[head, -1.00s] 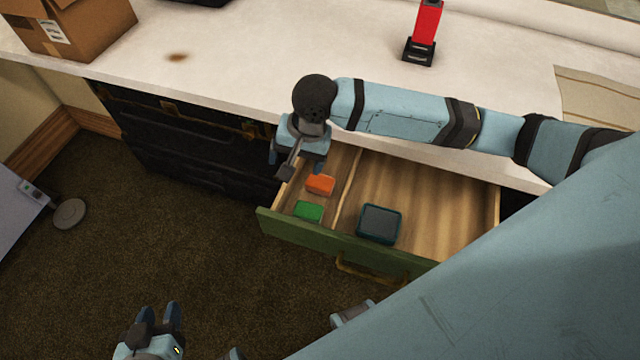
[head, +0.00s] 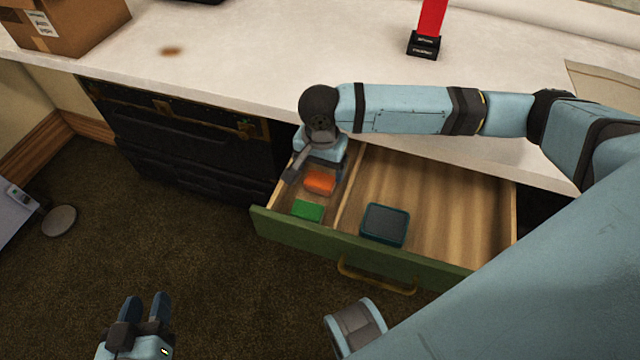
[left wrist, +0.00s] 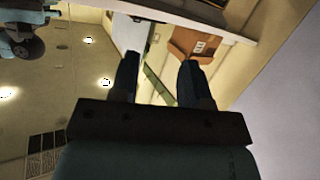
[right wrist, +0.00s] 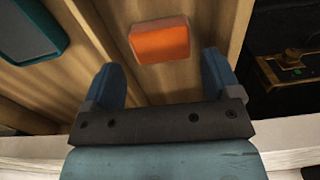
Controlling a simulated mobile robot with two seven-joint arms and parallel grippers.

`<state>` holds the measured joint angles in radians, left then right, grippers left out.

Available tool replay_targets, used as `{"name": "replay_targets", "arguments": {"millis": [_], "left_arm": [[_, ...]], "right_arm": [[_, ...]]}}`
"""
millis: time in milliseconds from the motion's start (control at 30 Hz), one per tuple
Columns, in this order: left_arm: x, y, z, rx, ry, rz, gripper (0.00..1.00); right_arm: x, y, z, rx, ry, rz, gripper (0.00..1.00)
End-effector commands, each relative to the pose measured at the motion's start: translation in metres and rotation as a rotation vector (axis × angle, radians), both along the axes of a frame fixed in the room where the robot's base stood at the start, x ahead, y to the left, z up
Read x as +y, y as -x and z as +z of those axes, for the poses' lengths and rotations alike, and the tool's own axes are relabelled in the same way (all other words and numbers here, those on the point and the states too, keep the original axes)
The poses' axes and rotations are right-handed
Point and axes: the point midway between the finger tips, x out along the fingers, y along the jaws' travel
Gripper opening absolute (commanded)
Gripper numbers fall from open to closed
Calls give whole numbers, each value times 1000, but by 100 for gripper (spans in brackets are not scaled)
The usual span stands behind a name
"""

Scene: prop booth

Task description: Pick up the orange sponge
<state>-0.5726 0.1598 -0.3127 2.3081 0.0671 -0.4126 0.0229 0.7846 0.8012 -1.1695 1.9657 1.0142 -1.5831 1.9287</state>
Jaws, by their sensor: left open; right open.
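The orange sponge (head: 320,181) lies in the narrow left compartment of the open drawer (head: 368,250), behind a green sponge (head: 308,211). My right gripper (head: 318,168) is over the back of that compartment, close to the orange sponge; its fingertips are mostly hidden in the head view. In the right wrist view the orange sponge (right wrist: 160,40) lies just beyond and between the two open fingers (right wrist: 168,80), with nothing held. My left gripper (head: 146,308) is open and empty, low over the carpet; its spread fingers also show in the left wrist view (left wrist: 158,80).
A thin wooden divider (head: 348,195) stands right of the sponges. A dark teal box (head: 385,225) sits in the wider compartment. The white counter (head: 260,60) overhangs the drawer's back and bears a red object (head: 431,20) and a cardboard box (head: 70,25).

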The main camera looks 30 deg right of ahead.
Motion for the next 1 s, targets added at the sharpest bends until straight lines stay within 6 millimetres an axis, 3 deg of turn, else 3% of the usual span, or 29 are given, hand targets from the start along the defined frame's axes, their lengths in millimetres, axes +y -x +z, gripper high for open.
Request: {"name": "replay_targets", "arguments": {"millis": [333,667,833,1000], "left_arm": [[-19,-9,40,-193,118,-37,43],[-21,-9,49,-223,137,-41,43],[-21,-9,49,-222,137,-42,43],[-21,-9,49,-222,137,-42,43]], "right_arm": [[-4,-5,-46,0,1,0,83],[-4,-4,-51,-1,1,1,83],[-4,-4,-51,-1,1,1,47],[-4,-4,-51,-1,1,1,47]]}}
